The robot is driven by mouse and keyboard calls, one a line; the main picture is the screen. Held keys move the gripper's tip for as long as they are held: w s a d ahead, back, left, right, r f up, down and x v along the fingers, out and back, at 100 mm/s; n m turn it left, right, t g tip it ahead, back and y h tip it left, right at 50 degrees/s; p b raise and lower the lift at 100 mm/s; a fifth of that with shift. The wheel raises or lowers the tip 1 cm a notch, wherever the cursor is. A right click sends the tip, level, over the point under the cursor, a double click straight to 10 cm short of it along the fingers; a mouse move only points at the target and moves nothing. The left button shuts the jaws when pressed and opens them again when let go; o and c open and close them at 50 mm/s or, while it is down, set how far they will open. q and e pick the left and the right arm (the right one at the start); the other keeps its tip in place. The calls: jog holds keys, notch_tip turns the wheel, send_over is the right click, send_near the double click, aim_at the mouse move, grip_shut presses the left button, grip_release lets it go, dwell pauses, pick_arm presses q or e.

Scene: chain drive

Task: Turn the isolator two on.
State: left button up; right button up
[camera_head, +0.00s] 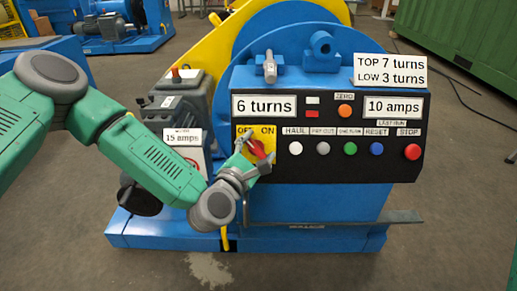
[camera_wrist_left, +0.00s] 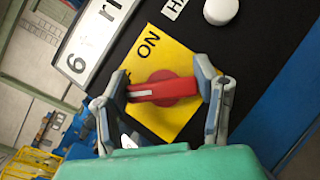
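The isolator is a yellow plate (camera_head: 243,132) marked OFF and ON at the left of the black console, with a red handle (camera_head: 257,148). The handle slants, its upper end toward the OFF side. My left gripper (camera_head: 256,156) is at this handle, its fingers spread apart. In the left wrist view the red handle (camera_wrist_left: 165,91) lies lengthwise between the two fingers, one at each end, over the yellow plate (camera_wrist_left: 180,57). Whether the fingers press on it cannot be told. The OFF word is partly covered by a finger. My right gripper is not in view.
Right of the isolator is a row of buttons: white (camera_head: 295,148), grey, green, blue and a red stop button (camera_head: 412,152). Displays read "6 turns" (camera_head: 264,106) and "10 amps" (camera_head: 393,107). A grey box with a red-topped lever (camera_head: 176,76) stands left of the console.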

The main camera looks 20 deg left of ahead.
pick_arm(q)
jog(key=shift+s+a+f, duration=0.1)
jog(key=shift+a+f, duration=0.1)
jog(key=shift+f, duration=0.15)
jog(key=shift+m, duration=0.3)
jog(key=shift+d+r+m+g+h+p, duration=0.1)
jog(key=shift+m+g+h+p, duration=0.35)
jog(key=shift+p, duration=0.35)
jog(key=m+g+p, duration=0.2)
jog(key=m+p, duration=0.2)
jog(key=p, duration=0.1)
jog(key=m+g+p, duration=0.3)
jog(key=m+p, duration=0.2)
jog(key=m+g+p, duration=0.2)
jog(key=m+p, duration=0.2)
jog(key=p, duration=0.1)
jog(key=shift+s+m+g+h, duration=0.15)
jog(key=shift+m+g+h, duration=0.1)
jog(key=shift+m+g, duration=0.1)
jog(key=shift+f+m+g+y+p, duration=0.2)
jog(key=shift+m+g+y+p, duration=0.35)
jog(key=shift+m+p, duration=0.5)
jog(key=o, duration=0.9)
jog(key=shift+o, duration=1.3)
